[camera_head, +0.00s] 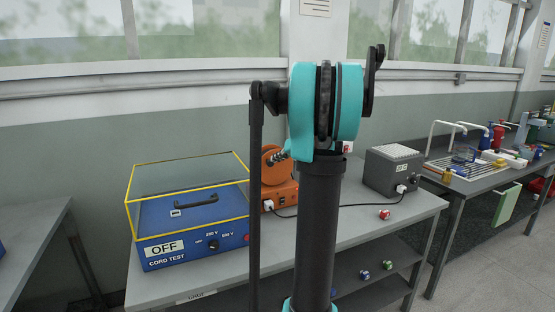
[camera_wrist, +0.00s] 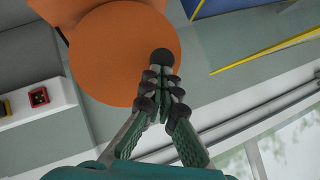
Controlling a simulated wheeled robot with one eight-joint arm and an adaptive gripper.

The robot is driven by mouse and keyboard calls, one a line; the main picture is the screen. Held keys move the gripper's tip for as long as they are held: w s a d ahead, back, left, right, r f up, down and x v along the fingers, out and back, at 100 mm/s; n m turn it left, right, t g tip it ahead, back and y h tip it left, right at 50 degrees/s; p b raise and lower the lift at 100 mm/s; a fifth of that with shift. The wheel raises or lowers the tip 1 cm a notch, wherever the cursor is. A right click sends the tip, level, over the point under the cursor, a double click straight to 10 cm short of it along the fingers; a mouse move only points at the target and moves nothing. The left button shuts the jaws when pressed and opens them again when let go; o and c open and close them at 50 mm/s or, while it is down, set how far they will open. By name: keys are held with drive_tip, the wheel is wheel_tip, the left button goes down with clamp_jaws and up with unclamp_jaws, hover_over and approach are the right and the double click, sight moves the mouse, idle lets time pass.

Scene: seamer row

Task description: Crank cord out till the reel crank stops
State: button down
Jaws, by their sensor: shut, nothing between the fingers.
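The orange cord reel (camera_head: 279,195) stands on the workbench, partly hidden behind my arm. In the wrist view its round orange disc (camera_wrist: 125,60) fills the upper middle. A black round knob (camera_wrist: 162,57), apparently the crank knob, shows against the disc near its right edge. My gripper (camera_wrist: 165,78) is shut and empty, its fingertips just below the knob in the picture; I cannot tell whether they touch it. A black cord (camera_head: 340,212) runs from the reel's front to the grey box (camera_head: 393,170).
A blue cord-test box (camera_head: 195,232) reading OFF, with a yellow-edged clear cover (camera_head: 187,185), stands left of the reel. A red and white block (camera_head: 384,214) lies near the bench's front edge. A sink bench (camera_head: 470,175) stands at right.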

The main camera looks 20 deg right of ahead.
drive_tip(key=shift+a, duration=0.15)
drive_tip(key=shift+a+f+n+h, duration=0.35)
drive_tip(key=shift+a+n+h, duration=0.25)
drive_tip(key=shift+h, duration=0.15)
drive_tip(key=shift+a+f+n+h, duration=0.3)
drive_tip(key=shift+a+n+h, duration=0.25)
drive_tip(key=shift+h, duration=0.2)
drive_tip(key=shift+s+a+f+n+h, duration=0.1)
drive_tip(key=shift+a+f+n+h, duration=0.5)
drive_tip(key=shift+f, duration=0.85)
drive_tip(key=shift+w+a+f+n+h, duration=0.1)
drive_tip(key=shift+f+n+h, duration=0.35)
drive_tip(key=shift+f+h, duration=0.75)
drive_tip(key=shift+s+a+f+n+h, duration=0.1)
drive_tip(key=shift+a+f+n+h, duration=0.3)
drive_tip(key=shift+f, duration=1.25)
drive_tip(key=shift+d+f, duration=0.8)
drive_tip(key=shift+f, duration=0.25)
